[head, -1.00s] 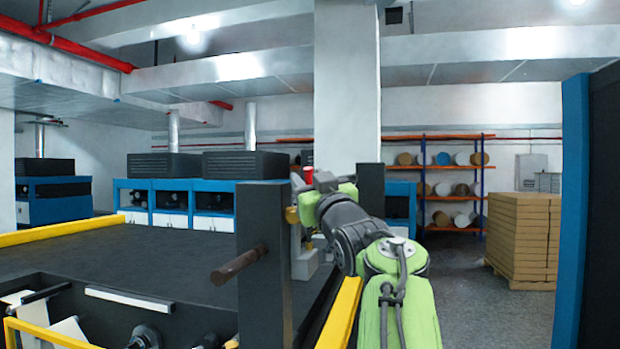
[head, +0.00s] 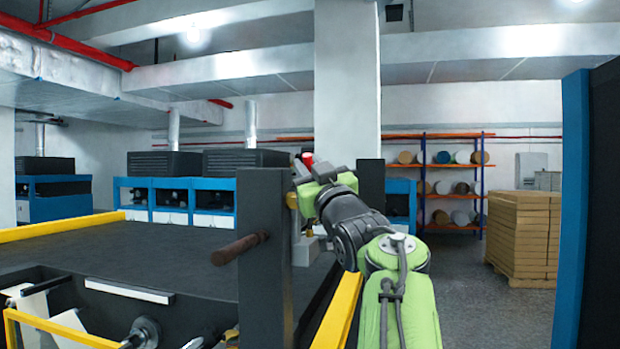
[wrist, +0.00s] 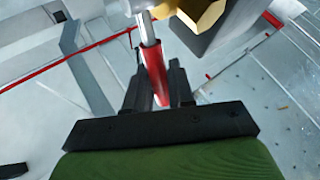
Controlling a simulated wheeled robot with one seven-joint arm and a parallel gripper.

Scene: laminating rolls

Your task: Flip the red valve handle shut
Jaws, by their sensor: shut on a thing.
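The red valve handle (wrist: 155,72) shows in the wrist view as a red sleeve on a bright metal lever, running up to a brass fitting (wrist: 208,16). The two black fingers of my gripper (wrist: 155,84) stand on either side of the sleeve and are shut on it. In the head view a small red tip of the handle (head: 308,158) shows above my gripper (head: 303,168), beside the dark post. The rest of the handle is hidden there by my gripper. A bit of brass (head: 292,200) shows just below.
A dark post (head: 265,270) with a brown rod handle (head: 240,247) stands left of my arm. A yellow rail (head: 338,312) runs close beneath it. A blue-edged dark panel (head: 572,215) stands at right. Open floor (head: 480,300) lies between.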

